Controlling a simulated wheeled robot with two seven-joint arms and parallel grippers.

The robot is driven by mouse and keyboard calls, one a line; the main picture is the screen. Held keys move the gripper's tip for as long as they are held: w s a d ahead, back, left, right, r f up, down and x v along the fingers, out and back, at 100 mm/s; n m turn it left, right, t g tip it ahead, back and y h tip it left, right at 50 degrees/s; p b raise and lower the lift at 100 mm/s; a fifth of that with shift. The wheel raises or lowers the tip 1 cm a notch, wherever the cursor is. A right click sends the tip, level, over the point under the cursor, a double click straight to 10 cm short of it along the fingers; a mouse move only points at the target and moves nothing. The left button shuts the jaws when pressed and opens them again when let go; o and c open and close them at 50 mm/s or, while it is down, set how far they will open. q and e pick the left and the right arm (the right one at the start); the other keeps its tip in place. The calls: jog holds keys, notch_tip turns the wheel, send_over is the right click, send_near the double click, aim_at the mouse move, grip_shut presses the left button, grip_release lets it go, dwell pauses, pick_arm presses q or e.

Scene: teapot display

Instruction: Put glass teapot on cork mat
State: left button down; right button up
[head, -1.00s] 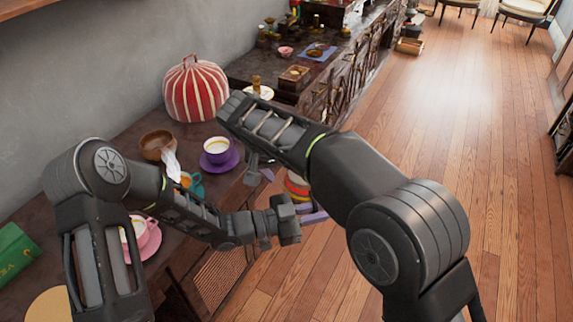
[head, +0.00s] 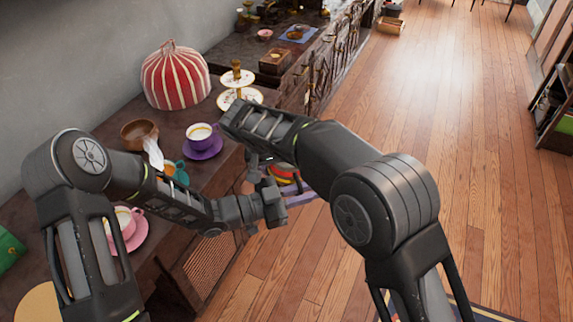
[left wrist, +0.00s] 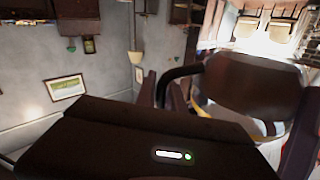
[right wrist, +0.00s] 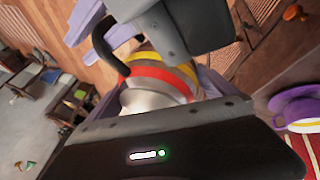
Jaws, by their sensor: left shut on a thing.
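A banded pot (head: 284,172), apparently the glass teapot, hangs between my two wrists beyond the counter's front edge and is mostly hidden. In the right wrist view it shows red and yellow bands, a shiny grey part (right wrist: 150,98) and a black handle. In the left wrist view its brown top and clear side (left wrist: 250,85) fill the space between the fingers. My left gripper (left wrist: 225,120) is shut on it. My right gripper (right wrist: 165,85) has its fingers on either side of it; their contact is unclear. A tan round mat (head: 36,303), likely cork, lies at the counter's lower left.
On the counter are a purple cup and saucer (head: 203,148), a pink cup and saucer (head: 135,233), a teal cup (head: 178,173), a wooden bowl (head: 136,133), a striped cosy (head: 173,80) and a tiered stand (head: 238,103). Open floor lies to the right.

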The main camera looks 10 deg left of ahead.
pick_arm(q)
jog(key=shift+r, duration=0.1)
pick_arm(e)
jog(key=c, duration=1.4)
pick_arm(q)
jog(key=c, duration=1.8)
grip_release()
pick_arm(e)
jog(key=shift+r, duration=0.2)
pick_arm(q)
jog(key=o, duration=0.5)
jog(key=shift+c, duration=0.2)
pick_arm(e)
jog(key=shift+f, duration=0.1)
pick_arm(q)
jog(key=shift+a, duration=0.1)
pick_arm(e)
jog(key=shift+f, duration=0.1)
pick_arm(q)
jog(key=v, duration=1.2)
